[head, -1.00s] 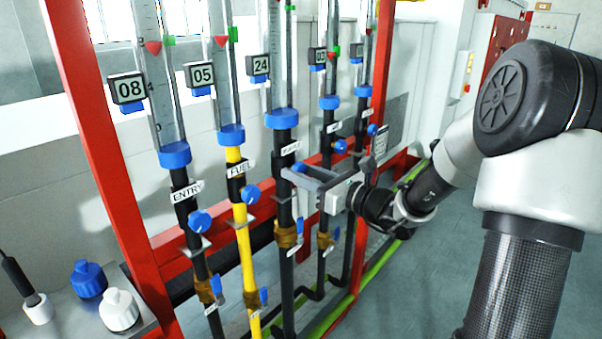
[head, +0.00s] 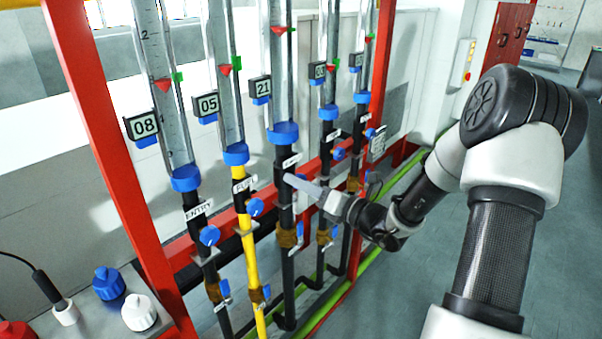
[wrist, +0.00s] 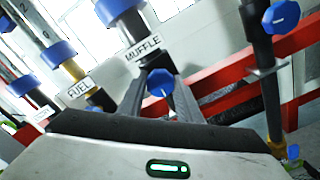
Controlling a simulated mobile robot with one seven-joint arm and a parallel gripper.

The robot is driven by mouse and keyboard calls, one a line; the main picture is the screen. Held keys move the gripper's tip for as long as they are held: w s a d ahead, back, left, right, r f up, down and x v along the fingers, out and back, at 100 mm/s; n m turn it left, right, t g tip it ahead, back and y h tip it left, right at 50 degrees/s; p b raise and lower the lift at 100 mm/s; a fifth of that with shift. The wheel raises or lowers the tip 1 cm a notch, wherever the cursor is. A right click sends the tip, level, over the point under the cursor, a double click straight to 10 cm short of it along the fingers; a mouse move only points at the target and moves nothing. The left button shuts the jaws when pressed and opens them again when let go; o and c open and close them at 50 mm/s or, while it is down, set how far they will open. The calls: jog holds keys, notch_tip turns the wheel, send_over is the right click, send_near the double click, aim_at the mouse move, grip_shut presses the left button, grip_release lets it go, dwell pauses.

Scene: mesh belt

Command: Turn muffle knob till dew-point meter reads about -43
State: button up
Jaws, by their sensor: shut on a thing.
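The muffle knob (wrist: 160,83) is blue and shows in the wrist view under the white MUFFLE label (wrist: 142,47). My gripper (wrist: 161,93) is shut on it, one dark finger on each side. In the head view, my gripper (head: 303,187) reaches the third tube from the left, and its finger hides the knob. The small display (head: 263,87) on that tube reads 21. A red marker (head: 279,30) sits on the tube above it.
The entry knob (head: 209,236) and fuel knob (head: 255,207) are on tubes to the left. More tubes stand close on the right. A red frame post (head: 110,150) stands at left. The floor at right is clear.

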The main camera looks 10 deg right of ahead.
jog(key=shift+m+p, duration=0.45)
jog(key=shift+m, duration=0.15)
jog(key=o, duration=1)
jog(key=shift+o, duration=0.2)
jog(key=b+v, duration=0.1)
jog(key=v, duration=1.6)
jog(key=shift+s, duration=0.2)
jog(key=shift+d, duration=0.1)
